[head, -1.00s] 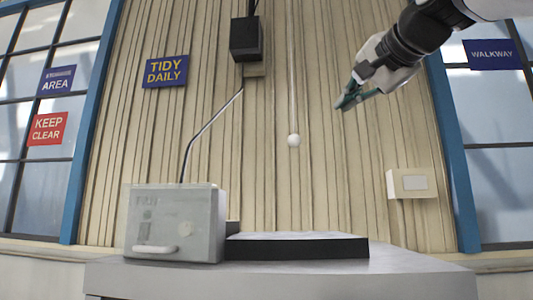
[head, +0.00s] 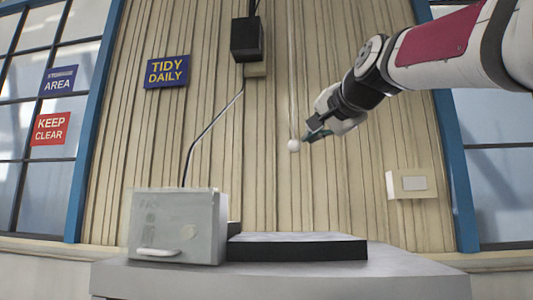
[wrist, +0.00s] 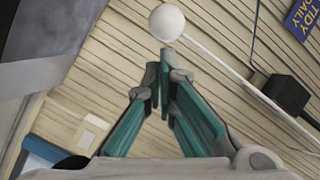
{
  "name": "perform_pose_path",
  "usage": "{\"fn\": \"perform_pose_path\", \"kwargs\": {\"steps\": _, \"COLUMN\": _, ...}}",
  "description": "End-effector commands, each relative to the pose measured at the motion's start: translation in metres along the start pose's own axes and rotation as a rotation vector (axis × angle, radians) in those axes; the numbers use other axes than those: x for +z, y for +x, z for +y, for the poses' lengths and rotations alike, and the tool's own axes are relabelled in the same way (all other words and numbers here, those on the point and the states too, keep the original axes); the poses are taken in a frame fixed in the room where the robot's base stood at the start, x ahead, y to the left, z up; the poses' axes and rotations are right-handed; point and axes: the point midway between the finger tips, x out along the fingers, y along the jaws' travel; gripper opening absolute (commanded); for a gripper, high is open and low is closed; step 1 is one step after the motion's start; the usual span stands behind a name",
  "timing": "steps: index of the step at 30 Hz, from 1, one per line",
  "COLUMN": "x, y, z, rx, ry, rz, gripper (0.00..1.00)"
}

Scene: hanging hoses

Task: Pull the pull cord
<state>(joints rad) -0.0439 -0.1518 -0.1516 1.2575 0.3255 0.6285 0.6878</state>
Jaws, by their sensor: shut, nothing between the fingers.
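The pull cord (head: 291,75) hangs down in front of the ribbed wall and ends in a white ball (head: 293,145). In the wrist view the white ball (wrist: 167,22) is just beyond my fingertips, with the cord (wrist: 225,68) running off to the lower right. My gripper (head: 309,136) is beside the ball, to its right and slightly above in the head view. Its teal fingers (wrist: 164,80) are shut with nothing held. Whether the fingertips touch the ball or cord cannot be told.
A grey box with a handle (head: 172,228) and a flat dark-edged slab (head: 297,247) rest on the grey counter (head: 280,280) below. A black box (head: 246,39) is on the wall left of the cord. A small pale box (head: 411,184) is at right.

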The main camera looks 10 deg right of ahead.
Motion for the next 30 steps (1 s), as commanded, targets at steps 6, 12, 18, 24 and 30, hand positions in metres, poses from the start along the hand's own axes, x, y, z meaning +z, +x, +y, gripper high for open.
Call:
{"fn": "perform_pose_path", "kwargs": {"steps": 6, "x": 0.001, "y": 0.0, "z": 0.001, "rx": 0.0, "ry": 0.0, "rz": 0.0, "gripper": 0.0}}
{"fn": "perform_pose_path", "kwargs": {"steps": 12, "x": 0.011, "y": 0.006, "z": 0.019, "rx": 0.0, "ry": 0.0, "rz": 0.0, "gripper": 0.0}}
{"fn": "perform_pose_path", "kwargs": {"steps": 18, "x": 0.025, "y": 0.009, "z": 0.04, "rx": 0.0, "ry": 0.0, "rz": -0.001, "gripper": 0.0}}
{"fn": "perform_pose_path", "kwargs": {"steps": 24, "x": 0.026, "y": 0.007, "z": 0.041, "rx": 0.001, "ry": 0.0, "rz": -0.002, "gripper": 0.0}}
{"fn": "perform_pose_path", "kwargs": {"steps": 30, "x": 0.026, "y": 0.006, "z": 0.041, "rx": 0.001, "ry": 0.0, "rz": -0.001, "gripper": 0.0}}
